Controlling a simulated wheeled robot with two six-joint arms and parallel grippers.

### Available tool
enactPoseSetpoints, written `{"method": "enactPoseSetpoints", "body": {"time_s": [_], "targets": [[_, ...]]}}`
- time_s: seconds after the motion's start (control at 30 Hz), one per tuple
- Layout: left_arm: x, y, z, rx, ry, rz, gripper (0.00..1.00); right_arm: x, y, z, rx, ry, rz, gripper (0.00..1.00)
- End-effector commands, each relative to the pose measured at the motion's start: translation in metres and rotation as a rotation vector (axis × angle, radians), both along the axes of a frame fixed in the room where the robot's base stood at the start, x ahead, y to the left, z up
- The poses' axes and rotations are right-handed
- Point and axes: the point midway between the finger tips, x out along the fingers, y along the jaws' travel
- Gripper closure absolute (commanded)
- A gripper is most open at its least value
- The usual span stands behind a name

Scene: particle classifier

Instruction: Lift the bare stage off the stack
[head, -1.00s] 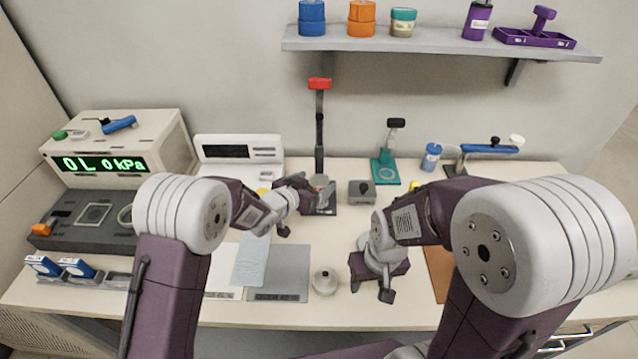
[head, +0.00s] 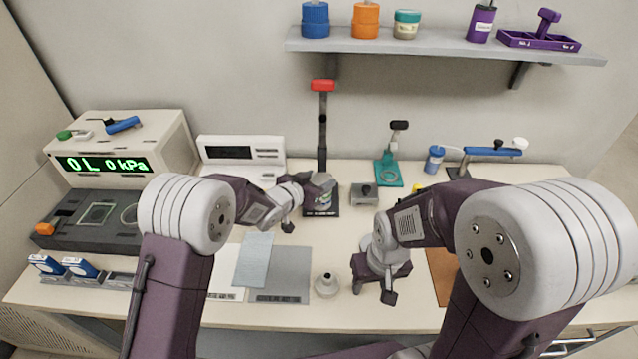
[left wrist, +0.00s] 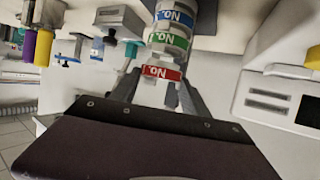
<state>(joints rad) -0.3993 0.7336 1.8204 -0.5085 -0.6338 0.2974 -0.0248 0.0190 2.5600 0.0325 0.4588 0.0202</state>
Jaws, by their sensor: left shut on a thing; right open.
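The stack (head: 324,201) stands on a black base under a red-topped post, partly hidden by my left gripper (head: 322,186). In the left wrist view, which is upside down, the stack shows blue (left wrist: 174,17), green (left wrist: 168,40) and red (left wrist: 162,72) "No." bands, with red uppermost in the real scene. A plain pale stage (left wrist: 154,93) shows beyond the red band. My left gripper's fingers (left wrist: 160,85) are on either side of this upper end and shut on it. My right gripper (head: 378,287) is open and empty over the table's front, right of the stack.
The red-topped post (head: 322,120) rises behind the stack. A small grey block (head: 363,194) and a teal stand (head: 389,172) are to its right. A grey mat (head: 282,272) and a pale round knob (head: 326,284) lie in front. A shelf (head: 440,44) hangs above.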

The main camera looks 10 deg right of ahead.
Motion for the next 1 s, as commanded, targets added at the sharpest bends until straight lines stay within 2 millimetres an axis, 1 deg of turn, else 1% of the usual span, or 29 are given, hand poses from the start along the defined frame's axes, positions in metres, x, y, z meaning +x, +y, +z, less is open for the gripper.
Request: {"method": "enactPoseSetpoints", "body": {"time_s": [0.03,0.07,0.17,0.2,0.23,0.27,0.3,0.4,0.5,0.6,0.7,0.8,1.0], "targets": [[0.001,0.0,0.015,-0.002,-0.006,0.0,0.93,0.0,0.0,0.004,0.0,0.0,0.0,0.5],[0.001,0.0,0.022,-0.002,-0.007,0.0,0.93,0.0,0.0,0.006,0.0,0.0,0.0,0.5],[0.001,0.0,0.06,-0.003,-0.01,0.0,0.93,0.0,0.0,0.016,0.0,0.0,0.0,0.5],[0.001,0.0,0.079,-0.004,-0.011,0.0,0.93,0.0,0.0,0.022,0.0,0.0,0.0,0.5],[0.001,0.0,0.093,-0.004,-0.011,0.0,0.93,0.0,0.0,0.027,0.0,0.0,0.0,0.5],[0.001,0.0,0.107,-0.004,-0.011,0.0,0.93,0.0,0.0,0.033,0.0,0.0,0.0,0.5],[0.001,0.0,0.126,-0.002,-0.01,0.0,0.93,0.0,0.0,0.041,0.0,0.0,0.0,0.5],[0.001,0.0,0.169,-0.001,-0.009,0.0,0.93,0.0,0.0,0.064,0.0,0.0,0.0,0.5],[0.001,0.0,0.205,-0.001,-0.007,0.0,0.93,0.0,0.0,0.086,0.0,0.0,0.0,0.5],[0.001,0.0,0.233,-0.001,-0.006,0.0,0.93,0.0,0.0,0.104,0.0,0.0,0.0,0.5],[0.001,0.0,0.252,-0.001,-0.005,0.001,0.93,0.0,0.0,0.117,0.0,0.0,0.0,0.5],[0.0,0.0,0.262,0.0,-0.002,0.001,0.93,0.0,0.0,0.124,0.0,0.0,0.0,0.5],[0.0,0.0,0.267,0.0,-0.002,0.001,0.93,0.0,0.0,0.127,0.0,0.0,0.0,0.5]]}}
